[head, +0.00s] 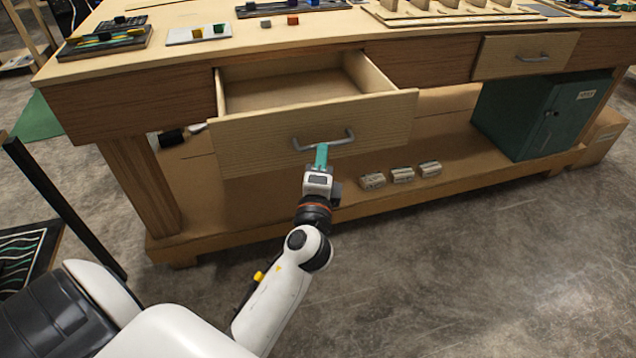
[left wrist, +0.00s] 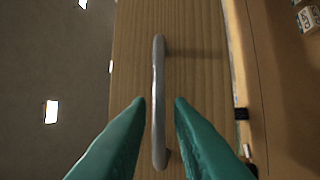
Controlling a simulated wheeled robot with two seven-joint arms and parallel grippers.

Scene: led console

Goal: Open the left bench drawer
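The left bench drawer (head: 315,128) stands well out from the bench, with its empty inside showing. Its grey bar handle (head: 324,141) is on the front panel. It also shows in the left wrist view, where the handle (left wrist: 158,100) runs upright in the picture across the wooden drawer front (left wrist: 190,75). My left gripper (head: 321,156) is at the handle. In the left wrist view its teal fingers (left wrist: 159,102) lie on either side of the bar, with a visible gap on both sides, so it is open. My right gripper is not in view.
A green cabinet (head: 520,110) and several small pale blocks (head: 402,175) sit on the lower shelf. Trays and parts lie on the bench top (head: 345,25). The floor (head: 450,270) in front is clear.

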